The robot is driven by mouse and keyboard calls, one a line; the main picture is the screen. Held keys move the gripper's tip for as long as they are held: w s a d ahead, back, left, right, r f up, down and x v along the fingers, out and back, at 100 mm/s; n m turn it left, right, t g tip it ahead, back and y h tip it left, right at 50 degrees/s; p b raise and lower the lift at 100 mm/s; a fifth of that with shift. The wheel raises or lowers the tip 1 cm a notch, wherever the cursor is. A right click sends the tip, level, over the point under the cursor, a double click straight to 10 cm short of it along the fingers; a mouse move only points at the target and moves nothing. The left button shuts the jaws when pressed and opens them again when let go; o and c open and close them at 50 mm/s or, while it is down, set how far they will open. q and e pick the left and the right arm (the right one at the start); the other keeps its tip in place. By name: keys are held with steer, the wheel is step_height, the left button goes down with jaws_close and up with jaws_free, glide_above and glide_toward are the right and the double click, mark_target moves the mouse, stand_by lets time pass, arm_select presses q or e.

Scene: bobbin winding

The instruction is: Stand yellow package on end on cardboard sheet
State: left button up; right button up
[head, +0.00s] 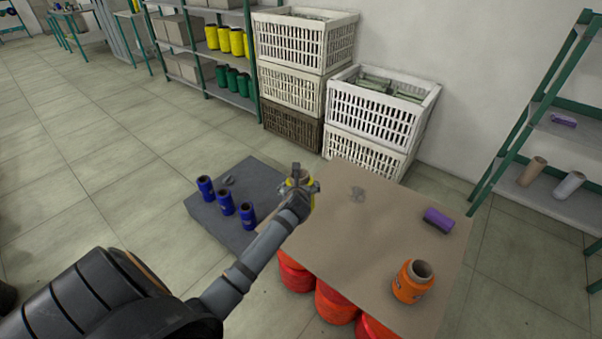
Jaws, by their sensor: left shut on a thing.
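The yellow package (292,184) is mostly hidden behind my left gripper (300,180), which is shut on it. Its open tan core shows at the top, and it looks roughly upright. Gripper and package are over the left edge of the cardboard sheet (330,228); I cannot tell whether the package touches the sheet. The cardboard sheet lies on several red packages (335,303). An orange package (413,281) stands on end near the sheet's front right corner. A purple package (438,220) lies on its side near the right edge. My right gripper is not in view.
A grey sheet (200,211) to the left holds blue packages (226,203) standing on end. White crates (380,108) stand behind, and a green-framed rack (485,185) stands at right. The cardboard's middle is free.

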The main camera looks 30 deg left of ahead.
arm_select(q)
steer(key=f+b, duration=0.1)
steer(key=b, duration=0.1)
steer(key=f+m+t+b, duration=0.1)
steer(key=f+b, duration=0.1)
steer(key=b, duration=0.1)
steer(key=d+f+m+t+b, duration=0.1)
steer(key=f+b, duration=0.1)
steer(key=b, duration=0.1)
steer(key=shift+s+f, duration=0.1)
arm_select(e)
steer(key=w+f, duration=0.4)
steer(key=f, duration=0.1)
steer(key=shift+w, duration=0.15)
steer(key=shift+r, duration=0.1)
arm_select(q)
steer(key=shift+s+p, duration=0.15)
steer(key=shift+p, duration=0.35)
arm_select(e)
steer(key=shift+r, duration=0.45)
arm_select(q)
steer(key=shift+f, duration=0.15)
